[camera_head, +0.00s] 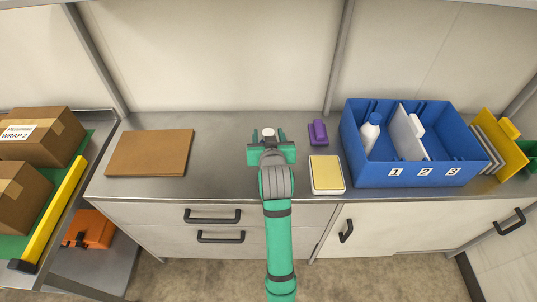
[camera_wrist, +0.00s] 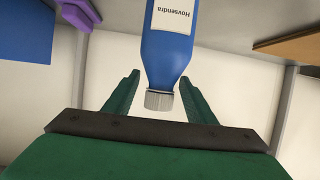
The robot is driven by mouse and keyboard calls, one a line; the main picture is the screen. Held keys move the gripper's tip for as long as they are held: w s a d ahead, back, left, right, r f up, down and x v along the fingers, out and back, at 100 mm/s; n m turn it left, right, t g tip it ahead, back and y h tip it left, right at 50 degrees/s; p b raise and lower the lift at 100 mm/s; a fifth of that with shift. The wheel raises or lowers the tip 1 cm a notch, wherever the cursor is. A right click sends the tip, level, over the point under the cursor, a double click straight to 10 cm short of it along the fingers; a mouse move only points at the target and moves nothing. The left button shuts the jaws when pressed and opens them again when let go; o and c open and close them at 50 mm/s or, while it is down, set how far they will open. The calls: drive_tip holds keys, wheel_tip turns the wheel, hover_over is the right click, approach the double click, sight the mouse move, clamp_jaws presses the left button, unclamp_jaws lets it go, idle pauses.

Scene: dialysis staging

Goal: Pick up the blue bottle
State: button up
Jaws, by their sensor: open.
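The blue bottle (camera_wrist: 168,50) has a ribbed grey-white cap and a white label reading "Hovsendra". In the wrist view it reaches down from the top edge, cap towards my gripper (camera_wrist: 158,80). My gripper is open, with one finger on each side of the bottle's cap and shoulder; gaps show on both sides. In the head view my gripper (camera_head: 269,135) is over the middle of the counter. A white cap (camera_head: 268,132) shows between its fingers, and my arm hides the bottle's body.
On the counter (camera_head: 225,180) are a brown board (camera_head: 150,153) at left, a purple object (camera_head: 318,132) and a yellow-topped pad (camera_head: 326,173) to the right. A blue bin (camera_head: 415,176), numbered 1 to 3, holds a white bottle (camera_head: 370,133) in its left compartment.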

drive_tip(key=shift+x, duration=1.25)
clamp_jaws()
drive_tip(key=shift+w, duration=0.15)
